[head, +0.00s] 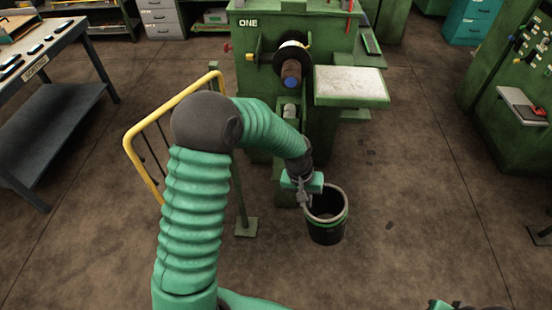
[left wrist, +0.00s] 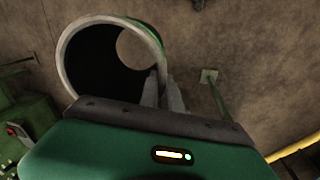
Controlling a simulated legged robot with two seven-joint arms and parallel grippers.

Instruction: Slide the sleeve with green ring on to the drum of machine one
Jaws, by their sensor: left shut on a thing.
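The dark sleeve with a green ring (head: 327,234) hangs in front of machine one (head: 260,22), with its open end up toward the head camera. My left gripper (head: 305,200) is shut on the sleeve's rim at its left side. In the left wrist view the sleeve (left wrist: 68,50) shows its round grey rim and hollow inside, with a bit of green along the edge. My left gripper's fingers (left wrist: 162,92) pinch the sleeve wall there. The drum (head: 291,70), brown with a blue end, sticks out of machine one above and behind the sleeve, apart from it.
A yellow guard rail (head: 133,150) stands left of the machine, partly behind my left arm. A green side table with a pale top (head: 350,83) is right of the drum. A workbench (head: 45,75) is at left, another green machine (head: 510,95) at right.

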